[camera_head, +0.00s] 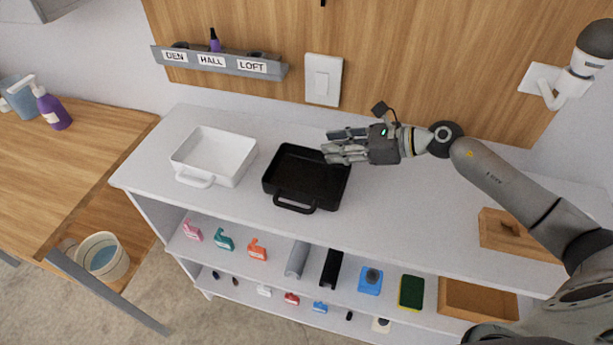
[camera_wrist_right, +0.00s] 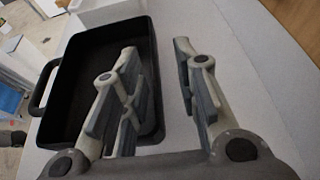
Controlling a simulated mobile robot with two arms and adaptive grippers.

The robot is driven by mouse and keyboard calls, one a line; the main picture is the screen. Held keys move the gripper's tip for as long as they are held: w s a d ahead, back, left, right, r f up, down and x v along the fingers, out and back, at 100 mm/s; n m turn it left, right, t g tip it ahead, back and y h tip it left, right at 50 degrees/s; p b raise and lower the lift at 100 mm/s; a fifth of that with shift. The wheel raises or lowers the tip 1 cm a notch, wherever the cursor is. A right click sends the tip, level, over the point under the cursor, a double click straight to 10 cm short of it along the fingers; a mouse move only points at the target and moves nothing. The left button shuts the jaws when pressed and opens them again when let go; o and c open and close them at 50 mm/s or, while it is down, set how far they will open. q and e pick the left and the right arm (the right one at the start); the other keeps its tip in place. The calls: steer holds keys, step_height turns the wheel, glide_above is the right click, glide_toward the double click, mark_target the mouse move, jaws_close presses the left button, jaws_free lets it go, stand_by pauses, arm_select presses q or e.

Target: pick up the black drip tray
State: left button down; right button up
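The black drip tray (camera_head: 285,180) is a shallow rectangular pan with a loop handle on its front side, resting on the white shelf top. It also shows in the right wrist view (camera_wrist_right: 75,85), with its handle at the left. My right gripper (camera_head: 328,146) is over the tray's far right corner in the head view. In the right wrist view the gripper (camera_wrist_right: 155,65) is open, with one finger over the tray's inside and the other outside its wall. Nothing is between the fingers except the tray's edge region below. Contact cannot be told. My left gripper is not in view.
A white tray (camera_head: 212,158) stands left of the black one, with a gap between. A wooden box (camera_head: 515,236) is at the right of the shelf top (camera_head: 400,220). A wood panel with a labelled rack (camera_head: 220,64) and switch (camera_head: 323,80) rises behind. Lower shelves hold several small items.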

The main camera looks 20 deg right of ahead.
mark_target(316, 150)
steer(key=shift+w+a+p, duration=0.1)
steer(key=shift+a+p, duration=0.25)
steer(key=shift+a, duration=0.1)
steer(key=p+x, duration=0.1)
steer(key=x, duration=0.2)
steer(key=shift+a+p, duration=0.25)
steer(key=shift+p, duration=0.05)
steer(key=shift+w+a+f, duration=0.2)
steer(key=shift+a+f, duration=0.1)
steer(key=shift+f, duration=0.05)
jaws_close()
